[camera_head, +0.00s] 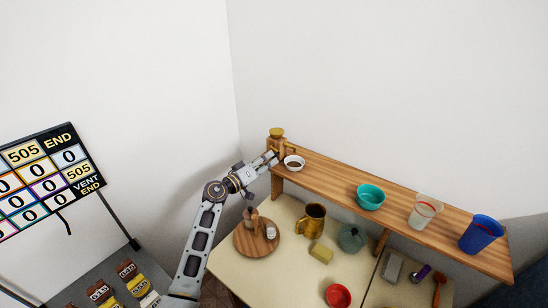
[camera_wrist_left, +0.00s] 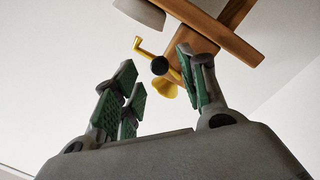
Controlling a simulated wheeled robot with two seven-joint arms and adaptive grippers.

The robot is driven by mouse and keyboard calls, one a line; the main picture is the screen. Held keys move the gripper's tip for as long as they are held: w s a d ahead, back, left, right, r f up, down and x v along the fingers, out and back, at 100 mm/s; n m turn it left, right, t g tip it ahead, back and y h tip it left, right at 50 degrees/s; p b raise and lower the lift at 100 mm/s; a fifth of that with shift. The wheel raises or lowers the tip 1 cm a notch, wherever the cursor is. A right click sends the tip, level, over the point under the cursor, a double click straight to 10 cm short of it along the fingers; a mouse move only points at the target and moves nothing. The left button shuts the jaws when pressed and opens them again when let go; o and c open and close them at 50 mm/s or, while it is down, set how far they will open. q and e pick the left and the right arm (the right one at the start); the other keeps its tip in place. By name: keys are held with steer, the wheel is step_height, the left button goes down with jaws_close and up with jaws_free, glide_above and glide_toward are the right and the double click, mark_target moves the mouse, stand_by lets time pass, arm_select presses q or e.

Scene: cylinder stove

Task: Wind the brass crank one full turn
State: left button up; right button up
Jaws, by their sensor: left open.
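The brass crank (camera_head: 277,142) sits at the left end of the wooden shelf in the head view, where my gripper and the post partly hide it. The wrist view shows the yellow brass crank (camera_wrist_left: 143,47) with a bent arm, a dark round hub and a flared brass part below. My left gripper (camera_head: 270,159) is at the shelf's left end, close to the crank. In the wrist view the left gripper (camera_wrist_left: 162,88) is open and its green-padded fingers are apart. The hub shows beyond the gap between them, and nothing is held. My right gripper is not in view.
A white bowl (camera_head: 294,162) stands on the shelf (camera_head: 325,174) just right of the gripper. A teal bowl (camera_head: 370,196), a clear cup (camera_head: 424,211) and a blue cup (camera_head: 480,234) stand farther right. Below is a table (camera_head: 281,277) with a brass mug (camera_head: 313,219) and a round board (camera_head: 246,247).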

mark_target(273, 157)
arm_select(q)
steer(key=shift+x, duration=2.25)
